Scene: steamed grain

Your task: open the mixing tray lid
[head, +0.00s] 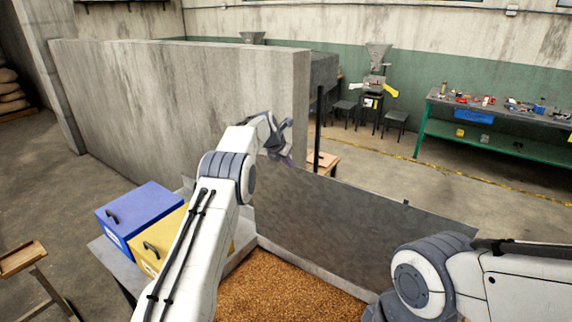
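The mixing tray lid (345,222) is a flat grey metal panel standing steeply tilted along the far side of the tray. The mixing tray (325,274) is open below it and holds brown grain (275,293). My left gripper (285,150) is at the lid's upper left corner; its fingers are small and partly hidden, so I cannot tell whether they touch or grip the lid. My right arm comes in at the lower right, in front of the lid's right end; its gripper is not in view.
A blue box (140,212) and a yellow box (160,240) with black handles stand left of the tray. A concrete partition (180,95) rises behind. A green workbench (500,125) with tools stands far right. Open floor lies between.

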